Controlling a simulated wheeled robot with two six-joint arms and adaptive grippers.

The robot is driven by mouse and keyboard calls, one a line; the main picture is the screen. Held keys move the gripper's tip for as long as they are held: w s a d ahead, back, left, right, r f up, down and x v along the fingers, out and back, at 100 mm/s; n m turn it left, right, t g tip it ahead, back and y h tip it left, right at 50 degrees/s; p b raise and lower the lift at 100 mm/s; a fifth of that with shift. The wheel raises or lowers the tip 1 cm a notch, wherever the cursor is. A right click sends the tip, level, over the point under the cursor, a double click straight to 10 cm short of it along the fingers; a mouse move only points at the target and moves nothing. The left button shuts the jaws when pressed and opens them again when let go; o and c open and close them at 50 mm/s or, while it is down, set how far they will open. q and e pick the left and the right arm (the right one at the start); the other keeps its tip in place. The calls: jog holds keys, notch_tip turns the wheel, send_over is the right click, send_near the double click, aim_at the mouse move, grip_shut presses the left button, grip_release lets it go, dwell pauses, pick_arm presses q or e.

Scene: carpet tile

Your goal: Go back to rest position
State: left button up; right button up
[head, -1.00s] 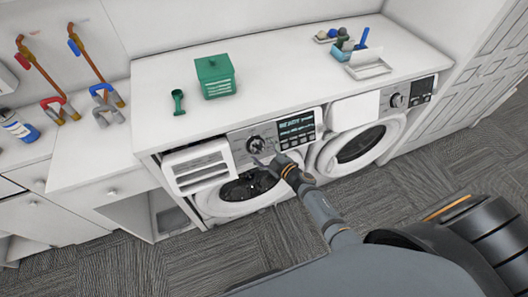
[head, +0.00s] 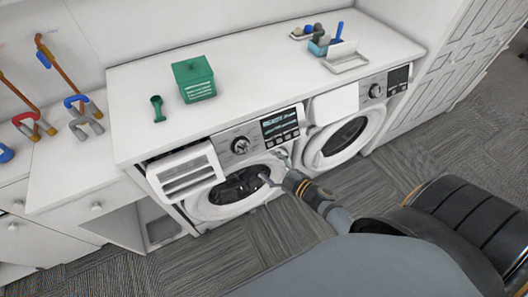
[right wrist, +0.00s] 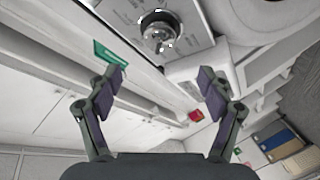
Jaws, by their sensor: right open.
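My right gripper (head: 272,168) is in front of the left washing machine (head: 222,203), by its round door and below its control panel. In the right wrist view its two fingers (right wrist: 160,88) are spread wide with nothing between them. The machine's dial (head: 240,145) also shows in the right wrist view (right wrist: 158,32), ahead of the fingers and apart from them. The detergent drawer (head: 187,172) is pulled out at the machine's upper left. My left gripper is not in view.
A green box (head: 194,80) and a green scoop (head: 157,108) stand on the white countertop (head: 250,65). A second washing machine (head: 345,137) is to the right. A blue container (head: 320,46) and a white tray (head: 346,62) are at the back right. Carpet floor (head: 420,150) is open at right.

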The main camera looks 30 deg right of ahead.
jog(key=s+d+f+m+g+h+b, duration=0.1)
jog(key=s+d+f+m+g+h, duration=0.2)
jog(key=f, duration=0.6)
jog(key=s+d+f+m+g+h+b, duration=0.1)
jog(key=s+d+f+m, duration=0.3)
jog(key=f, duration=0.6)
jog(key=s+d+f+m+g+h+b, duration=0.1)
jog(key=s+f+m+g+h+b, duration=0.15)
jog(key=s+f, duration=0.45)
jog(key=s+a+f+m+g, duration=0.1)
jog(key=s+f+m+g, duration=0.1)
jog(key=s+f, duration=0.6)
jog(key=s+a+f+m+g+b, duration=0.1)
jog(key=s+f+g, duration=0.4)
jog(key=s, duration=0.8)
notch_tip(320, 180, down, 4)
jog(key=shift+s+r+m, duration=0.25)
jog(key=shift+s+m, duration=0.15)
jog(key=shift+m, duration=0.35)
